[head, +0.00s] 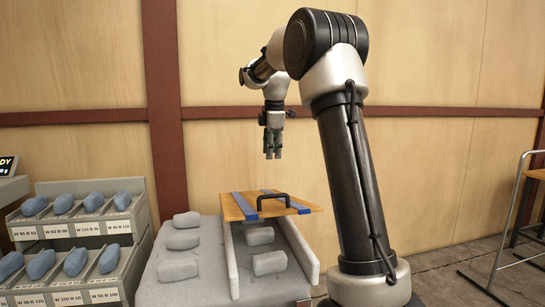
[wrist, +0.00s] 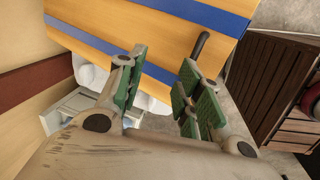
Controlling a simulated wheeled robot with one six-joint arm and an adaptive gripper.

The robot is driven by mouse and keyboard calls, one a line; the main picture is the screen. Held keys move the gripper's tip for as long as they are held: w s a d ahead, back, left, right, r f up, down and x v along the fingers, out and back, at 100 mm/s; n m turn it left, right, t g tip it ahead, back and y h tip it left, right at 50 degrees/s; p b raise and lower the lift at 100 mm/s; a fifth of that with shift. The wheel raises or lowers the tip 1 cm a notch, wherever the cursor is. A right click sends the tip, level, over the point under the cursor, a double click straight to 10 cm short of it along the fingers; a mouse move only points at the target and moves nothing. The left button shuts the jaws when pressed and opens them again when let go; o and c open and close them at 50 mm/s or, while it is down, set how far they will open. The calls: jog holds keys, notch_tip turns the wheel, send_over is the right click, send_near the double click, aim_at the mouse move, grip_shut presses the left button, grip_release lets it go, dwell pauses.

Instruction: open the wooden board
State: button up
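The wooden board (head: 249,202) is an orange-brown panel with two blue strips and lies flat across the grey bed with pillows. A black bar handle (head: 273,198) stands on its top. My gripper (head: 273,157) hangs above the board, pointing down, apart from the handle. In the wrist view, the green-padded fingers of my gripper (wrist: 160,88) are spread with nothing between them. The board (wrist: 150,28) fills the upper middle there, and the handle (wrist: 201,46) shows just beyond the right finger, partly hidden by it.
Several grey pillows (head: 183,240) lie on the bed on both sides of a low divider. A rack of labelled bins (head: 85,230) with blue pillows stands at the left. A metal rail (head: 505,220) stands at the right. A wooden wall is close behind the board.

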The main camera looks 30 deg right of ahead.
jog(key=shift+w+r, duration=0.2)
jog(key=shift+r, duration=0.9)
